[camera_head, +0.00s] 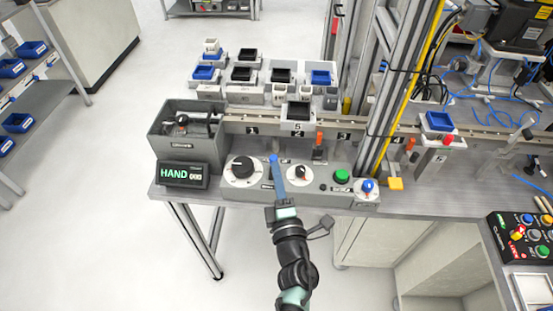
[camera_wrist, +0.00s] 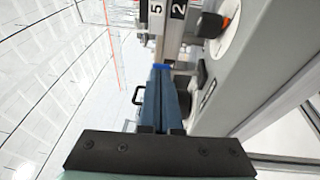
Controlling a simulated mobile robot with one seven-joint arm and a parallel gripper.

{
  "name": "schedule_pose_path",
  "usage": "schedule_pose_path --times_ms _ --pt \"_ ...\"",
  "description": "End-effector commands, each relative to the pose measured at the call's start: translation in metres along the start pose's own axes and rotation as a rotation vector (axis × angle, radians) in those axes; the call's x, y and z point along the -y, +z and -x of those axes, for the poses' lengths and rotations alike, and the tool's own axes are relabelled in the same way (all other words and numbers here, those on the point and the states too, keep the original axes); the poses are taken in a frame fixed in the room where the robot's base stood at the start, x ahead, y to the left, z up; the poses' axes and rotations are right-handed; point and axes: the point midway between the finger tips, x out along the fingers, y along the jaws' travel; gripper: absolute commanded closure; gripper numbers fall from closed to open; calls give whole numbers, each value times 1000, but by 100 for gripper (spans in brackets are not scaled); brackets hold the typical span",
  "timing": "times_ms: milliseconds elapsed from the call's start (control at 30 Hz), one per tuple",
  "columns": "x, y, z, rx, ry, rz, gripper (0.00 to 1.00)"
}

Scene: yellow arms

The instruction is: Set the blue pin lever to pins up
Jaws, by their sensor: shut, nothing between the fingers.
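The likely blue pin lever (camera_head: 367,186) is a small blue knob on a pale round base, at the right end of the grey control panel in the head view. Its up or down setting is too small to read. My gripper (camera_head: 273,159) is shut and empty. Its blue fingers reach over the panel between two black dials, well left of the blue knob. In the wrist view my gripper (camera_wrist: 161,68) shows its long fingers together with bright blue at their ends. I cannot make out the blue knob in that view.
The grey panel (camera_head: 318,189) carries a large black dial (camera_head: 242,168), a smaller dial (camera_head: 299,172) and a green button (camera_head: 342,176). A HAND display (camera_head: 183,174) stands at left. An orange lever (camera_head: 318,143) rises behind. A metal post stands behind the blue knob.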

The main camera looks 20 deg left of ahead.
Motion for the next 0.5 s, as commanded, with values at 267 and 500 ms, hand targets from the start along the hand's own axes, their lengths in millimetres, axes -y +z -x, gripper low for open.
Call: schedule_pose_path --times_ms 267,500 --pt "-17 3 -10 0 -148 -39 100" --pt "-18 6 -18 0 -272 -71 100"
